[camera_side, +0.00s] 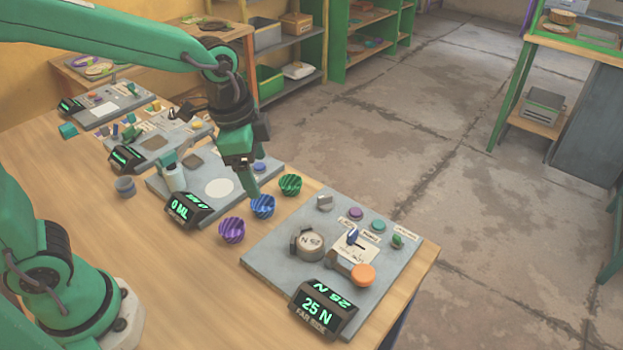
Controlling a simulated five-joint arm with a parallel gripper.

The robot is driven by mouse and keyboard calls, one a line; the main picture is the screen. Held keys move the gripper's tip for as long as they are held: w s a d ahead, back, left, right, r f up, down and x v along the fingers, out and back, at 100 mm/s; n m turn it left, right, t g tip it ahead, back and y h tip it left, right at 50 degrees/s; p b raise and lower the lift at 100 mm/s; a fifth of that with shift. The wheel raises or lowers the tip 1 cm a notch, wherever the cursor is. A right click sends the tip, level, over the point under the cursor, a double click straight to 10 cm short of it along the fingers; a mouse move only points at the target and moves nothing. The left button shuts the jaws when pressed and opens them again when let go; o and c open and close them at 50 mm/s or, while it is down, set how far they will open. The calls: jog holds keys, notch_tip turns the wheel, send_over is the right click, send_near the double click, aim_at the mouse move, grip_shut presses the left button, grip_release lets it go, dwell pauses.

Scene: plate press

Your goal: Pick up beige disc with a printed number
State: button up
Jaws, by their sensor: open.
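A beige disc (311,241) with dark printed characters sits in a dark round holder on the grey press panel (272,237) at the right. The print appears upside down from this side. My gripper (253,190) is open and points down, to the left of and behind the disc. Its fingertips are just above a blue ridged ball (262,207), and I cannot tell whether they touch it. The gap between the fingers is hard to see from this angle.
A purple ridged ball (232,229) and a green one (290,184) flank the blue one. The press panel carries an orange knob (363,275), a blue lever (352,236), small buttons and a "25 N" display (318,309).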

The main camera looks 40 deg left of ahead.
aim_at(310, 241)
jog(key=w+d+f+m, duration=0.1)
jog(key=d+f+m, duration=0.1)
jog(key=d+f, duration=0.1)
jog(key=w+d+f+m+g, duration=0.1)
jog(key=d+f+m, duration=0.1)
jog(key=d+f, duration=0.1)
jog(key=w+d+f+m+g, duration=0.1)
jog(key=w+d+f+m, duration=0.1)
jog(key=d+f, duration=0.1)
jog(key=shift+f+y, duration=0.2)
jog(key=shift+y, duration=0.1)
jog(key=shift+a+f, duration=0.1)
jog(key=shift+f, duration=1.2)
jog(key=shift+f, duration=2.6)
jog(key=c, duration=1.3)
jog(key=shift+r, duration=0.1)
